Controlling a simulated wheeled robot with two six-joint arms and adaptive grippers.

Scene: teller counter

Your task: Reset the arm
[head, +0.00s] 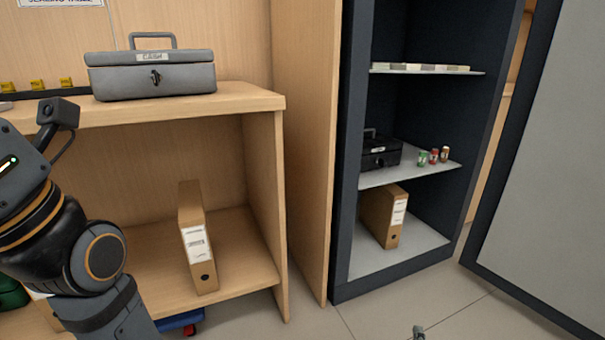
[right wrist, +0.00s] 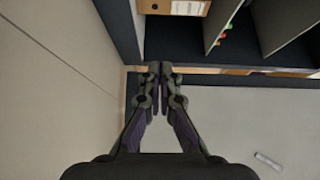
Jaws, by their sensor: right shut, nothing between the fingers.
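My right gripper (right wrist: 160,68) is shut and empty in the right wrist view, its fingertips together in front of the dark cabinet's lower edge. Only a small tip of it (head: 418,332) shows at the bottom of the head view, over the floor. My left arm (head: 70,240) comes in at the left of the head view, in front of the wooden counter. Its gripper is outside the picture.
A grey cash box (head: 152,78) stands on the wooden counter (head: 245,97), with a binder (head: 197,240) on the shelf below. The open dark cabinet (head: 346,200) holds a black box (head: 380,152), small rolls and another binder (head: 385,215). Its door (head: 550,180) stands open at right.

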